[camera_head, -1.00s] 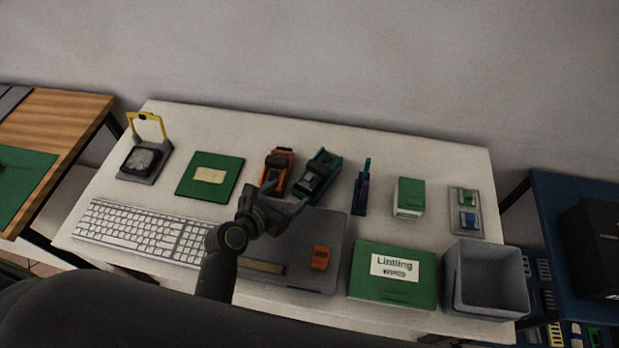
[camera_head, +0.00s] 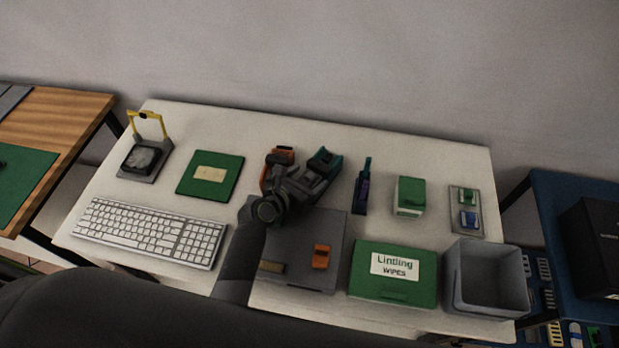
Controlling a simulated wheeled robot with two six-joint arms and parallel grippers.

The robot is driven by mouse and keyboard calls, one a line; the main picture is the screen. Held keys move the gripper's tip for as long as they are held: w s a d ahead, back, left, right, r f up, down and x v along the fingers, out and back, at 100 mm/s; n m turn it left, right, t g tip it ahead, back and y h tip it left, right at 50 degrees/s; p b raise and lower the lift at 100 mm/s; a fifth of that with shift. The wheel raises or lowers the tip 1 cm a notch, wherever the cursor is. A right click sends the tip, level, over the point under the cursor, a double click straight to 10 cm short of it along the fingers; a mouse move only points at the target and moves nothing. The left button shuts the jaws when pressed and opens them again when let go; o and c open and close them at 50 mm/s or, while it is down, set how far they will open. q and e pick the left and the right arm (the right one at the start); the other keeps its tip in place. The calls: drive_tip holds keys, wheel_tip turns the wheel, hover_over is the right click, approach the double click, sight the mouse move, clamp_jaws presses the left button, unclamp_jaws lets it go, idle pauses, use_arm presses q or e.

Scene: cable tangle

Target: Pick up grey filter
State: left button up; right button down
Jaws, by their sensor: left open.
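No part is clearly recognisable as the grey filter. Dark grey parts sit on an orange device (camera_head: 283,151) and a teal device (camera_head: 326,160) at the back middle of the white table. My left gripper (camera_head: 300,172) is open over these two devices and hides most of both. I cannot tell whether its fingers touch anything. My right gripper is not in view.
A grey mat (camera_head: 318,228) with an orange block (camera_head: 320,257) lies under my left arm. A keyboard (camera_head: 150,232) and green pad (camera_head: 210,175) are left. A blue-purple tool (camera_head: 362,190), green box (camera_head: 410,195), wipes box (camera_head: 395,290) and grey bin (camera_head: 487,285) are right.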

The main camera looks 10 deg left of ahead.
use_arm(q)
drive_tip(key=c, duration=1.1)
drive_tip(key=shift+o, duration=0.2)
